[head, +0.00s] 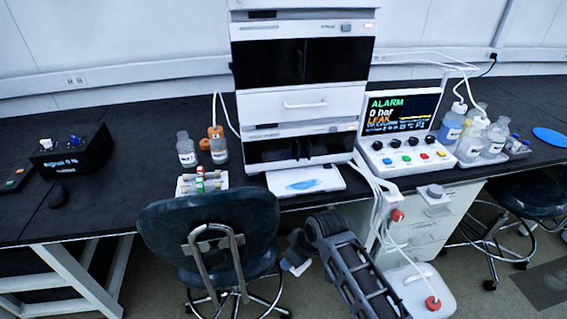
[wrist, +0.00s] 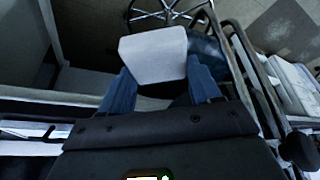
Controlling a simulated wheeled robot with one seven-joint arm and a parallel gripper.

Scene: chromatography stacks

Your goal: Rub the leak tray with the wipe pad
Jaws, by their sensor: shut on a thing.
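The leak tray (head: 333,183) is a white shelf jutting out at the foot of the instrument stack, with a blue puddle (head: 304,185) on it. My gripper (wrist: 160,84) is shut on a white, block-like pad (wrist: 153,52), which I take to be the wipe pad. Its two blue fingers hold the pad from both sides in the wrist view. In the head view my gripper (head: 294,255) is below and in front of the bench edge, apart from the tray, and only a small part of the pad (head: 300,267) shows.
A dark chair (head: 210,220) stands left of my arm, close to the bench. A vial rack (head: 187,186) lies left of the tray. The alarm panel (head: 408,155), bottles (head: 471,140) and hanging white tubes are on the right. A waste can (head: 422,290) stands on the floor.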

